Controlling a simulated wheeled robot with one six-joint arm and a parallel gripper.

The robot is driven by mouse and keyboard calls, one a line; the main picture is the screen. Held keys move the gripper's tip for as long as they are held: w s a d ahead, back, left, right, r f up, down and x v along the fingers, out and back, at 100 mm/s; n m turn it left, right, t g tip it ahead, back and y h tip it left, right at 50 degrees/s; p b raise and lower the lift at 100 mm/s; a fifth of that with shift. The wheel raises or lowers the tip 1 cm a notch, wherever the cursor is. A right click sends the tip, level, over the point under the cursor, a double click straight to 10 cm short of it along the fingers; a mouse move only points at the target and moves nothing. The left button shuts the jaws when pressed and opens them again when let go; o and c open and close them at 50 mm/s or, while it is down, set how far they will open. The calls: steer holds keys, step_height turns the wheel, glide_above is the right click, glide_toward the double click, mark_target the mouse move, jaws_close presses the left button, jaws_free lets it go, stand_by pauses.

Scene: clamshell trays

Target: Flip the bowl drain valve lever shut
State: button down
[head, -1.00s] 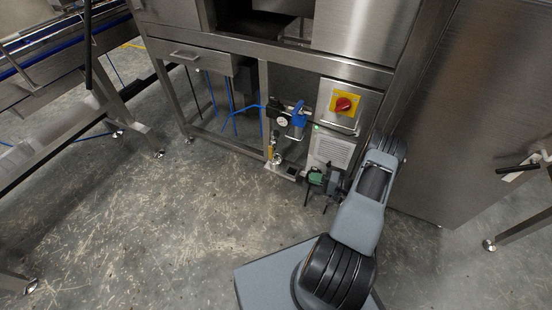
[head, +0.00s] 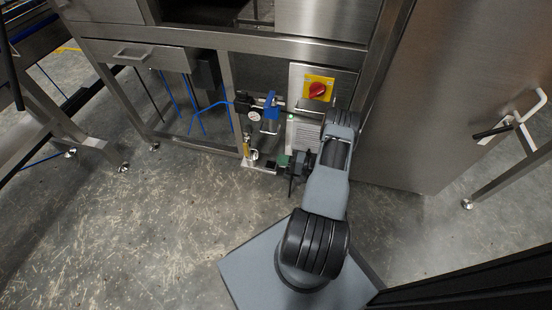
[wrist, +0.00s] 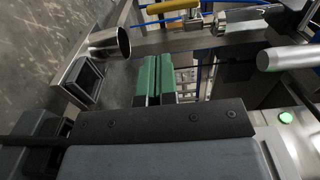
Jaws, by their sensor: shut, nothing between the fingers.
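A yellow lever (head: 246,148) stands roughly upright on the small valve at the lower front of the steel machine frame. In the wrist view the yellow lever (wrist: 172,6) shows at the top edge, beside a brass and steel valve body (wrist: 195,23), partly cut off. My gripper (head: 286,161) is low in front of the machine, to the right of the lever and apart from it. In the wrist view its green fingers (wrist: 155,78) are together with nothing between them, below the lever in the picture. My arm hides part of the gripper in the head view.
A blue-handled part (head: 270,112) and a round gauge (head: 254,116) sit above the valve. An open steel pipe end (wrist: 110,42) is near the fingers. Open floor lies to the left.

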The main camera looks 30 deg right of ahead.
mark_target(247, 149)
steer(key=b+x, duration=0.3)
steer(key=x, duration=0.9)
steer(key=shift+a, duration=0.1)
